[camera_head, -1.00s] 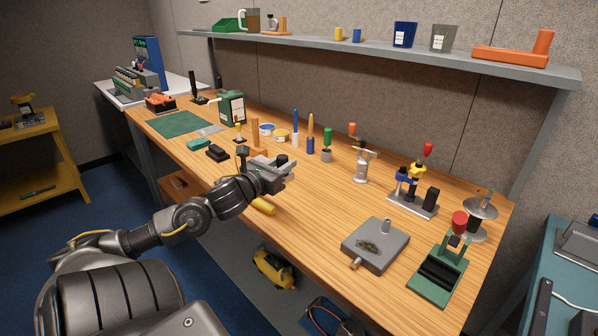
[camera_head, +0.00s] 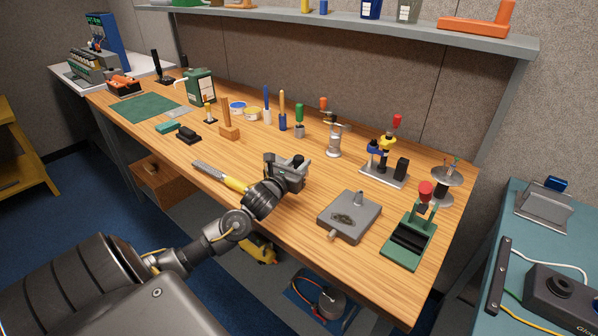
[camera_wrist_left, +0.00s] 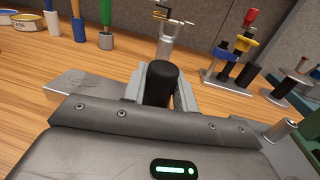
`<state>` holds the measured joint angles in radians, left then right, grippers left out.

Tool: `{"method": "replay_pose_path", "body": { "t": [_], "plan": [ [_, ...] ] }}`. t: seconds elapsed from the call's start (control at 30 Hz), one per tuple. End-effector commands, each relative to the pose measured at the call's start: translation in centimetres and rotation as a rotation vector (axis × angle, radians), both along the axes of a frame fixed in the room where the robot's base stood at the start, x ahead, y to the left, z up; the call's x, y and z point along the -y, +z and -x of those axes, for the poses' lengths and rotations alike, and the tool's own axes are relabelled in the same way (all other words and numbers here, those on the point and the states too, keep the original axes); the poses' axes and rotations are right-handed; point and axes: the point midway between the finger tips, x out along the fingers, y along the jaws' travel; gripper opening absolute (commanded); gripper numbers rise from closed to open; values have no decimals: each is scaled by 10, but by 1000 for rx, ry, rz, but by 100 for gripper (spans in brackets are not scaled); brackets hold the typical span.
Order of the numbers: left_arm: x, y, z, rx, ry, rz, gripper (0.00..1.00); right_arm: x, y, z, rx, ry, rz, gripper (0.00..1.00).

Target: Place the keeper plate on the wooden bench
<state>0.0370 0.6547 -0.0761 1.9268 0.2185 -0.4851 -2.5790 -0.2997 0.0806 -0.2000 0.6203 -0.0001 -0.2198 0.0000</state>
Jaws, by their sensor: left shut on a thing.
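My left gripper (camera_head: 287,166) is over the front middle of the wooden bench (camera_head: 290,215). It is shut on a black upright knob (camera_wrist_left: 162,82), which stands between its jaws in the left wrist view. The knob appears to belong to the grey keeper plate (camera_wrist_left: 82,84), whose flat, marked end shows left of the jaws; the wrist body hides much of it. In the head view the held part is small and mostly covered by the gripper. I cannot tell whether the plate touches the bench. My right gripper is not in view.
A grey box with a peg (camera_head: 350,217) sits right of the gripper, with a green stand (camera_head: 410,240) beyond it. Upright tools and a clamp stand (camera_head: 334,140) line the back. Bare wood lies behind the gripper.

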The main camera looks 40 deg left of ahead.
Motion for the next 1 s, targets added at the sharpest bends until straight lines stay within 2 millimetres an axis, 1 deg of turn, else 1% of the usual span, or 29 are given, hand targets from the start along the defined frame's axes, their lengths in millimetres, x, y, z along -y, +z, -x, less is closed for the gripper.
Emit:
{"method": "replay_pose_path", "body": {
  "t": [0.1, 0.2, 0.6, 0.63, 0.7, 0.77, 0.8, 1.0],
  "plan": [
    [1, -18, -1, -3, 1, 4, 0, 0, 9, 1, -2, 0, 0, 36],
    [1, -27, -1, -1, 2, 1, 0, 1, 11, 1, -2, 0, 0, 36],
    [1, -35, -1, 0, 1, 0, 0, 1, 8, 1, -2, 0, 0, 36],
    [1, -35, 0, -1, 1, 0, 31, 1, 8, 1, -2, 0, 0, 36],
    [1, -34, 0, -1, 1, 0, 40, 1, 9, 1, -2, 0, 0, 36],
    [1, -34, 0, -1, 1, 0, 48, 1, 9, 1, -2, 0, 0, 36],
    [1, -34, 0, -1, 1, 0, 50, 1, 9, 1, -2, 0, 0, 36],
    [1, -34, 0, -1, 1, 0, 50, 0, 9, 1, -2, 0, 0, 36]
  ]
}}
